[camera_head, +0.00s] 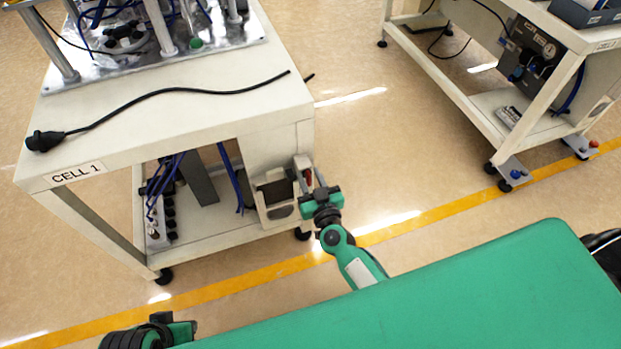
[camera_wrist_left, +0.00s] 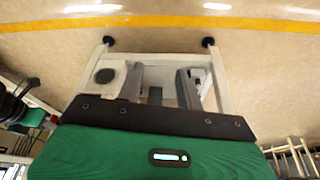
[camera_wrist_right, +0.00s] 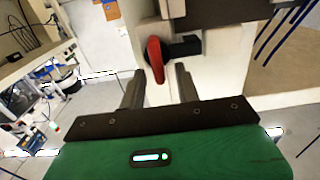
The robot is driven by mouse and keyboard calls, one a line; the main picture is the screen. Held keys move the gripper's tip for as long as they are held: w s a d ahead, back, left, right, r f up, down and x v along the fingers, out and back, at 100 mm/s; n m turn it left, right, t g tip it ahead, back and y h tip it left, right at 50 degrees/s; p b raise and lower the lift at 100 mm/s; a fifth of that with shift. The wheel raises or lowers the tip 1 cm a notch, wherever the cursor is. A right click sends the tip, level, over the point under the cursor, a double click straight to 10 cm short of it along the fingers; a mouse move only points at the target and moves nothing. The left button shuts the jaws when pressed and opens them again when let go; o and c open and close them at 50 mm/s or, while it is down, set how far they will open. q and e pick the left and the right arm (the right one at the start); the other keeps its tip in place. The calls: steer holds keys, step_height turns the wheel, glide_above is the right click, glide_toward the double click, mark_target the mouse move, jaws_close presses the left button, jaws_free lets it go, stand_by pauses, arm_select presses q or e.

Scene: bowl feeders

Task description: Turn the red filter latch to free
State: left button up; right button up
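The red filter latch (camera_wrist_right: 156,60) hangs nearly upright, slightly slanted, from a black fitting on a pale panel in the right wrist view. In the head view the latch (camera_head: 307,176) shows as a small red spot on the side of the CELL 1 cart. My right gripper (camera_wrist_right: 159,82) is open, with the latch's lower end appearing between its fingertips; I cannot tell whether they touch it. In the head view my right gripper (camera_head: 316,192) is at the cart's side, just below the latch. My left gripper (camera_wrist_left: 160,85) is open and empty, away from the latch.
The CELL 1 cart (camera_head: 150,150) carries a black cable (camera_head: 180,92) on its top. A dark box with a pale frame (camera_head: 274,192) sits beside the latch. A second cart (camera_head: 470,110) stands at the right. Floor between the carts is clear.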

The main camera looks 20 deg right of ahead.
jaws_close()
